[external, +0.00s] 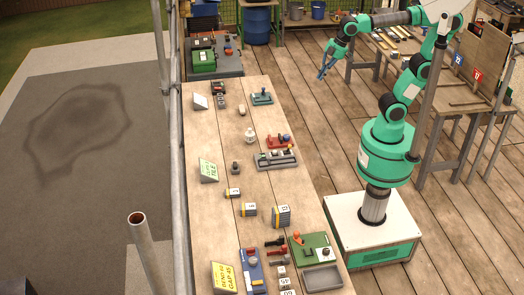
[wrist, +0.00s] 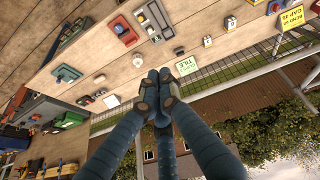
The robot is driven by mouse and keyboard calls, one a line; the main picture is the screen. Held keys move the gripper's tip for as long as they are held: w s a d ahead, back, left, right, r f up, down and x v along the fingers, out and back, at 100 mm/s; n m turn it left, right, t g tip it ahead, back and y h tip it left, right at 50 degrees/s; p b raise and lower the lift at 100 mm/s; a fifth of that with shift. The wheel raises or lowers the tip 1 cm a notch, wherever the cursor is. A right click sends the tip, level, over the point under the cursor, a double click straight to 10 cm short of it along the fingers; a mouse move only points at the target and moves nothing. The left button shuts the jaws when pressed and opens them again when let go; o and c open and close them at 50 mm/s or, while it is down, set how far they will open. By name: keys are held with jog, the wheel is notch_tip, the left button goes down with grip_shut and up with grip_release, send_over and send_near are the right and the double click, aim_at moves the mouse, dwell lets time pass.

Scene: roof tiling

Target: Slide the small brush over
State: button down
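I cannot tell for certain which object is the small brush. A small beige oval piece (external: 242,109) lies on the long plank table (external: 222,130) and may be it; it also shows in the wrist view (wrist: 100,78). A small dark block with a knob (external: 235,167) stands further toward the front, by the TILE sign. My gripper (external: 323,72) hangs in the air to the right of the table, clear of everything on it. In the wrist view its blue fingers (wrist: 160,82) come together at the tips, with nothing seen between them.
A green tray (external: 262,97) lies further back. The TILE sign (external: 208,171) is at the left edge. A scaffold pole (external: 177,150) runs along that side. Bare planks lie between items.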

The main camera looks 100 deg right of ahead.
jog(key=w+d+r+n+g, duration=0.1)
jog(key=w+d+n, duration=0.1)
jog(key=w+d, duration=0.6)
jog(key=w+d+n+g, duration=0.1)
jog(key=w+d+n, duration=0.1)
jog(key=w+d, duration=0.65)
jog(key=w+d+f+n, duration=0.2)
jog(key=w+d+f, duration=0.2)
jog(key=w+d, duration=0.3)
jog(key=w+d+f+n+g, duration=0.1)
jog(key=w+d+f+n, duration=0.1)
jog(key=w+d+f, duration=0.45)
jog(key=w+d+f+n, duration=0.2)
jog(key=w+d, duration=0.2)
jog(key=d, duration=0.5)
jog(key=s+d+f+n+g+b, duration=0.1)
jog(key=d+f+n, duration=0.4)
jog(key=d+f, duration=2.3)
jog(key=shift+s+d+f+g+y, duration=0.3)
jog(key=shift+s+f+g, duration=0.1)
jog(key=shift+s+f, duration=0.15)
jog(key=shift+a, duration=0.1)
